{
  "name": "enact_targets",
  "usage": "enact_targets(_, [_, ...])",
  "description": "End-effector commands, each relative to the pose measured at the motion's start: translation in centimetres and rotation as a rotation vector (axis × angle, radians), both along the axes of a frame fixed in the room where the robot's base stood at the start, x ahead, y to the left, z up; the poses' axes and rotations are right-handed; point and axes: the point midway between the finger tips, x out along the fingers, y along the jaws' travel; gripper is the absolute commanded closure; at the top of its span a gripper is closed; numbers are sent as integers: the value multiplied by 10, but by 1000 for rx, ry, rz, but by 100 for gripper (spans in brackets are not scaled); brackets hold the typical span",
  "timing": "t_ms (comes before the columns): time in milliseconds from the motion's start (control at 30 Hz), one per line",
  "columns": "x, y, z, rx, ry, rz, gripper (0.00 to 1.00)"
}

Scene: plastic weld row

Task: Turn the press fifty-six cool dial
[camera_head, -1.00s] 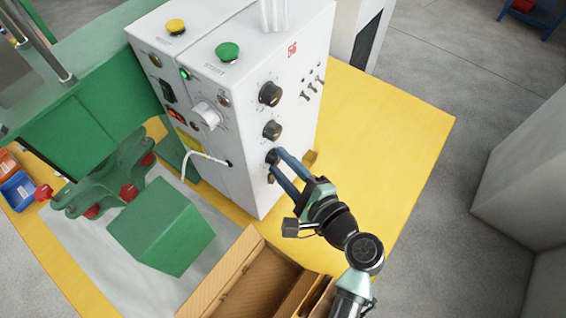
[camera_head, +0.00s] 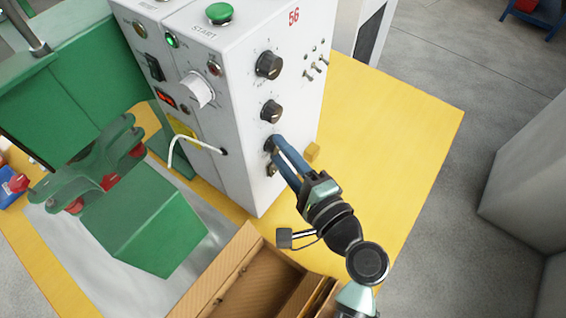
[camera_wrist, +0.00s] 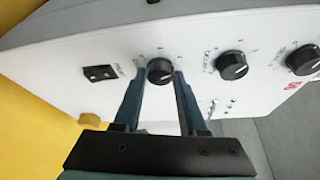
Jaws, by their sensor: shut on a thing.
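The press control box (camera_head: 245,160) is white with a red 56 (camera_head: 293,17) on its side. That side has three black dials: a top dial (camera_head: 268,65), a middle dial (camera_head: 271,110) and a lowest dial (camera_head: 269,144). My gripper (camera_head: 275,146) has its two blue fingers around the lowest dial and is shut on it. In the wrist view this dial (camera_wrist: 160,70) sits between my fingertips (camera_wrist: 160,76), with its pale pointer mark showing. The lettering by it is too small to read. My fingers hide part of it in the head view.
Small toggle switches (camera_head: 316,68) are right of the top dial. A yellow block (camera_head: 312,151) is close to my fingers. A cardboard box (camera_head: 235,272) stands below, left of my arm. The yellow tabletop (camera_head: 390,130) to the right is clear.

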Motion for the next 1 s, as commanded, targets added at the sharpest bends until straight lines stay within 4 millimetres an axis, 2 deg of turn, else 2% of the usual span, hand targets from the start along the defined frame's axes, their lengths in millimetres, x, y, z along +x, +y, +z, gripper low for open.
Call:
enact_targets(33, [0,0,-12,-28,-39,0,100])
enact_targets(500, [0,0,-13,-253,-349,0,100])
enact_targets(1000, [0,0,-8,-351,-481,0,100])
